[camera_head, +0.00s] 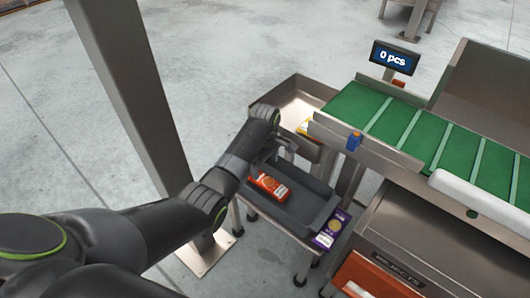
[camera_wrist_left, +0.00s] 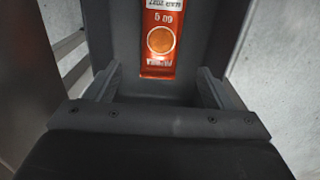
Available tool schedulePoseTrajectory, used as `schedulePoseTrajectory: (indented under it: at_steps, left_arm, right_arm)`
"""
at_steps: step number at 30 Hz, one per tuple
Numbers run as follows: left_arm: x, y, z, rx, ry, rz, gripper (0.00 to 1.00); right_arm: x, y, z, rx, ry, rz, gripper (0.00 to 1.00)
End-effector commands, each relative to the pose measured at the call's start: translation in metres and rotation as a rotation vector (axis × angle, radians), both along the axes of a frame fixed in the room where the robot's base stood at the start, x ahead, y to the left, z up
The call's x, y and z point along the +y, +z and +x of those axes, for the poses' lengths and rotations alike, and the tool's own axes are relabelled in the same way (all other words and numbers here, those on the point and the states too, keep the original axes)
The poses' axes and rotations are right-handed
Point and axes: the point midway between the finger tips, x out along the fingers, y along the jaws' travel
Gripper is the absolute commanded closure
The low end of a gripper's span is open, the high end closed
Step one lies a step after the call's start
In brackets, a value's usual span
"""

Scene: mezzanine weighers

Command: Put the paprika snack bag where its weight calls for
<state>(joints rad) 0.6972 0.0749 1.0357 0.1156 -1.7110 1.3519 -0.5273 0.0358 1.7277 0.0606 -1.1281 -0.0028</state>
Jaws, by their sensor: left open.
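The paprika snack bag (camera_head: 269,185) is orange-red and lies in a dark grey tray (camera_head: 296,209) on a low stand. In the left wrist view the bag (camera_wrist_left: 160,40) shows upside-down print, with "60 g" above a round orange picture. My left gripper (camera_head: 285,153) is over the far end of the tray. Its fingers (camera_wrist_left: 158,88) are apart with nothing between them, and the bag lies beyond them. Part of the tray is hidden behind my left arm. My right gripper is not in view.
A green conveyor (camera_head: 430,139) with a display (camera_head: 395,57) reading "0 pcs" stands at right. Below is a bin labelled "REJECTS" (camera_head: 398,270). A purple packet (camera_head: 331,229) lies beside the tray. A steel trough (camera_head: 293,96) holds something yellow. A steel post (camera_head: 130,90) stands left.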

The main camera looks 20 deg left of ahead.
Motion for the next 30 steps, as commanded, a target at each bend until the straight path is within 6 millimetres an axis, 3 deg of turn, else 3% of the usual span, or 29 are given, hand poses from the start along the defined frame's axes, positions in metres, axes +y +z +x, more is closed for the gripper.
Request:
schedulePoseTrajectory:
  at_steps: [3,9,30]
  left_arm:
    - [0.000,0.018,0.001,-0.002,0.000,0.000,0.25]
    - [0.000,0.035,0.000,-0.001,0.001,0.001,0.25]
    - [0.000,0.039,0.000,0.000,0.000,0.000,0.25]
  right_arm:
    - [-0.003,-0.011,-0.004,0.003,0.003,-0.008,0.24]
    - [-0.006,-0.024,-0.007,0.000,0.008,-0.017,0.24]
    - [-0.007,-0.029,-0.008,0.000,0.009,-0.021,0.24]
